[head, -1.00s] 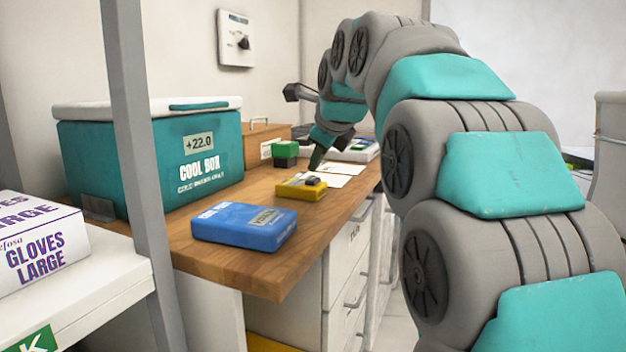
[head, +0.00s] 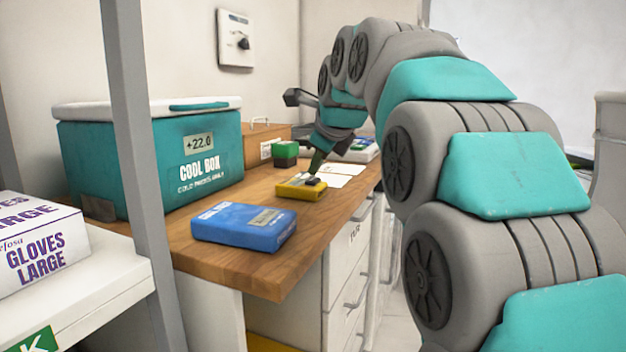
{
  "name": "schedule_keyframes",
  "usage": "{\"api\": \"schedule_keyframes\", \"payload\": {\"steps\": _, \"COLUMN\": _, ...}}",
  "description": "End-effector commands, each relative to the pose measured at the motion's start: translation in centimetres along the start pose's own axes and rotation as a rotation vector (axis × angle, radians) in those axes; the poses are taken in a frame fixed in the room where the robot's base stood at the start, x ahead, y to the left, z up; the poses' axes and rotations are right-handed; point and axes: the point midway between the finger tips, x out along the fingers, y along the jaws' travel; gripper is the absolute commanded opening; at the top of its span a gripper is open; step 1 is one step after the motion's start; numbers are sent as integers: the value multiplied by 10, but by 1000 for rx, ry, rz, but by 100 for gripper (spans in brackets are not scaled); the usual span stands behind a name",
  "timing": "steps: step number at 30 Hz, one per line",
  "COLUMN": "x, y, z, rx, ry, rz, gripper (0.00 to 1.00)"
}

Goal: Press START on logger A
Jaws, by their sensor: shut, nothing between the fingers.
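A yellow device (head: 290,190) with a dark round part (head: 314,182) at its right end lies on the wooden worktop. A blue box (head: 243,227) with a grey display lies nearer to me. A white device (head: 362,153) with a green part is further back, partly behind my arm. I cannot read which of these is logger A, nor see any START label. My gripper (head: 314,172) is shut and empty, pointing down at the yellow device beside its dark part. I cannot tell whether the fingertips touch it.
A teal cool box (head: 150,160) reading +22.0 stands at the left of the worktop (head: 215,262). A green block (head: 285,154), a brown case (head: 262,136) and white papers (head: 345,169) are behind. A grey post (head: 140,170) and a glove box (head: 38,243) stand in front.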

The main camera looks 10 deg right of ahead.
Motion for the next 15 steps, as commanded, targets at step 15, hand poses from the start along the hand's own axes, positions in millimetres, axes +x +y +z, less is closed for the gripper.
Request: {"api": "schedule_keyframes", "payload": {"steps": 15, "x": 3, "y": 2, "z": -2, "rx": 0, "ry": 1, "rz": 1, "gripper": 0}}
